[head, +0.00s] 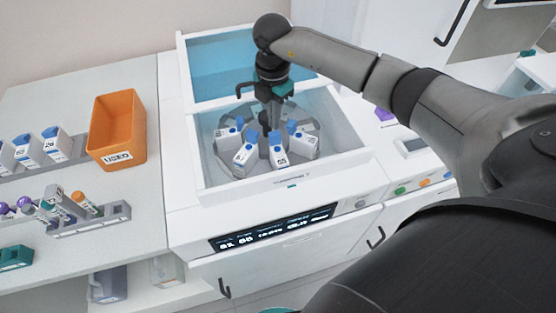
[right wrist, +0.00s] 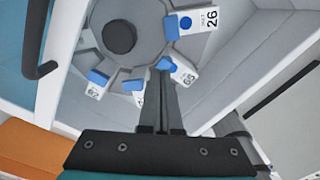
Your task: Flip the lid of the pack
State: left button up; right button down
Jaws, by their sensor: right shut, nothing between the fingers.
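Several white packs with blue lids stand in the round grey carousel (head: 222,166) inside the open machine. A front pack (head: 245,158) and a pack marked 55 (head: 280,156) show clearly. A pack on the right (head: 305,147) stands beside them; a pack marked 26 (right wrist: 207,20) shows in the right wrist view. My right gripper (head: 268,128) points down among the packs, shut and empty. In the right wrist view its fingertips (right wrist: 165,76) overlap a blue lid (right wrist: 164,63); I cannot tell whether they touch it. My left gripper is out of view.
The machine's raised lid (head: 215,65) stands open behind the well, whose white rim (head: 285,180) surrounds the carousel. An orange bin (head: 116,125) and racks of tubes (head: 90,219) stand on the left bench. My right arm crosses above the well's right side.

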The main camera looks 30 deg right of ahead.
jog(key=shift+w+d+b, duration=0.15)
jog(key=shift+w+b, duration=0.3)
jog(key=shift+w, duration=0.25)
jog(key=shift+w+d+b, duration=0.15)
jog(key=shift+w+b, duration=0.3)
jog(key=shift+w, duration=0.2)
jog(key=shift+f+b, duration=1.05)
jog(key=shift+f, duration=0.9)
